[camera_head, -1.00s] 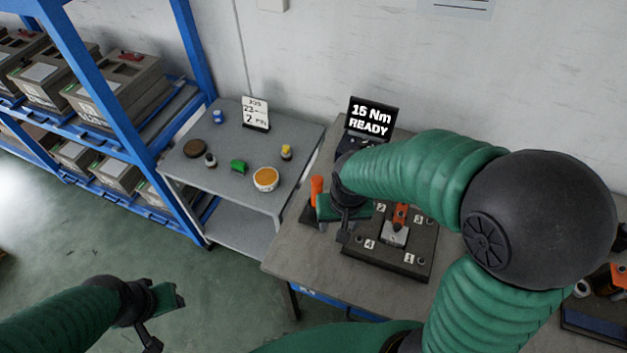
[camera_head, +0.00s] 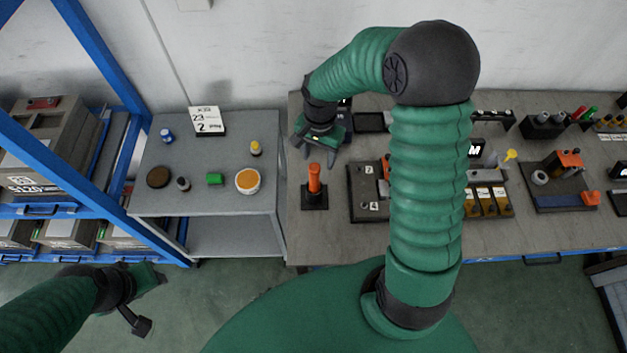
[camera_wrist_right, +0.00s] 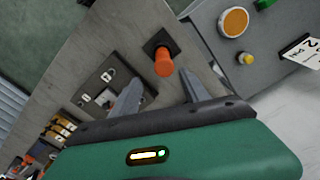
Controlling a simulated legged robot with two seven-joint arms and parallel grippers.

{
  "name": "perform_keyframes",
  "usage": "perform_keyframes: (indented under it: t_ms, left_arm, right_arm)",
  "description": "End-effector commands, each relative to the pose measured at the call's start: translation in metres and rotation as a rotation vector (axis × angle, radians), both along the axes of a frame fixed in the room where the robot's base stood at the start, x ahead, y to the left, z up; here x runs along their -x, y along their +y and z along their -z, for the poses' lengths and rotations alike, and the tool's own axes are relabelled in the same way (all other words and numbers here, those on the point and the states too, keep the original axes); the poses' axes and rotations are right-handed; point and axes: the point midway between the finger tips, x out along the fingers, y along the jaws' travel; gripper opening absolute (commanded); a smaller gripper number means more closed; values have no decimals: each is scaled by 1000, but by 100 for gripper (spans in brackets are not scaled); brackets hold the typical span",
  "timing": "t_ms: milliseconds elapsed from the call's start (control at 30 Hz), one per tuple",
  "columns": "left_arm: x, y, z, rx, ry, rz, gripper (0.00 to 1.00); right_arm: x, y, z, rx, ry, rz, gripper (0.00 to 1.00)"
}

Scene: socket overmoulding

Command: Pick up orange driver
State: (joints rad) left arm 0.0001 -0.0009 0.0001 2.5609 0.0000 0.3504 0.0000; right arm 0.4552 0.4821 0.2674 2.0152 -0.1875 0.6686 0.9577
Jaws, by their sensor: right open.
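The orange driver (camera_head: 314,180) stands upright in a small black holder (camera_head: 314,196) near the left end of the workbench. It also shows in the right wrist view (camera_wrist_right: 164,62), beyond the fingertips and in line with the gap between them. My right gripper (camera_head: 318,152) is open and empty just behind the driver and above the bench, apart from it. In the right wrist view its two grey fingers (camera_wrist_right: 158,88) are spread. My left gripper (camera_head: 150,300) is low at the left, over the floor, away from both tables; its jaw opening is unclear.
A black numbered fixture (camera_head: 365,205) lies right of the driver, partly behind my right arm. The grey side table (camera_head: 215,145) on the left carries a bowl (camera_head: 248,181) and several small items. Tool racks and trays fill the bench's right side.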

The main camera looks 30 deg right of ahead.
Motion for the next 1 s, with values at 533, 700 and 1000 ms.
perform_keyframes:
  t_ms: [533, 700, 1000]
  left_arm:
    - [0, 0, -18, 0, -1, 0, 41]
    - [0, 0, -18, 0, 0, 0, 41]
    - [0, 0, -18, 0, 0, 1, 41]
  right_arm:
    - [3, 11, 91, 7, 3, -5, 53]
    - [1, 8, 103, 5, 0, -5, 53]
    - [1, 10, 102, 7, -1, -5, 31]
